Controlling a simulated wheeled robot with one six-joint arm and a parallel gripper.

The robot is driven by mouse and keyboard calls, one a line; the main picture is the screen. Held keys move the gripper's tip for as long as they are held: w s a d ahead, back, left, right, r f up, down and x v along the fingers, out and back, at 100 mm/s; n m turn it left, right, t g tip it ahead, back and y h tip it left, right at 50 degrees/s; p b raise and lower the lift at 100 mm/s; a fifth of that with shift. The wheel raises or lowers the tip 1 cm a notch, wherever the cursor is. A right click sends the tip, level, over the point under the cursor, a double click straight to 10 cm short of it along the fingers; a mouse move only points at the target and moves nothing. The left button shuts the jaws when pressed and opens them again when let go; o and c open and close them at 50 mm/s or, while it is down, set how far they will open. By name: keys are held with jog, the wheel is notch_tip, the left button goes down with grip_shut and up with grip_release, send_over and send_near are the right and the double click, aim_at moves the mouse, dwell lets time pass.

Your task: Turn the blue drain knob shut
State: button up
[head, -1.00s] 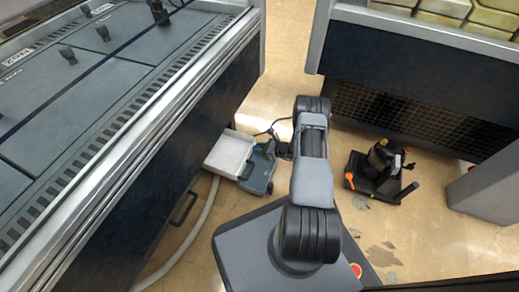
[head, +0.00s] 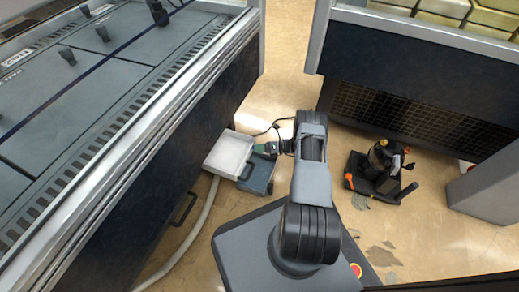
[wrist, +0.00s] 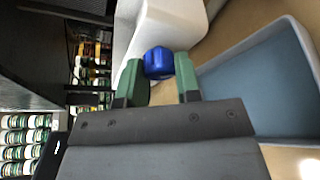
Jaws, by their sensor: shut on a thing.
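The blue drain knob (wrist: 158,63) shows in the wrist view, between the green fingertips of my gripper (wrist: 159,76) and in front of a white body (wrist: 165,25). The fingers are shut on the knob, one on each side. In the head view my gripper (head: 267,149) reaches left, low down, to the right edge of the white box (head: 229,153). The knob itself cannot be made out there, and its turned angle cannot be told.
A grey-blue tray (head: 258,177) lies below my gripper, also at the right in the wrist view (wrist: 265,85). A pale hose (head: 205,215) runs along the left cabinet (head: 140,200). A black tray with dark and orange items (head: 365,185) stands on the floor to the right.

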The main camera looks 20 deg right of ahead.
jog(key=m+y, duration=0.1)
jog(key=m, duration=0.2)
jog(key=m+y, duration=0.2)
jog(key=shift+f+m, duration=0.2)
jog(key=shift+m, duration=0.2)
dwell(0.4)
jog(key=o, duration=0.9)
jog(key=shift+o, duration=0.2)
jog(key=v, duration=1.3)
jog(key=shift+s+d, duration=0.25)
jog(key=shift+d, duration=0.1)
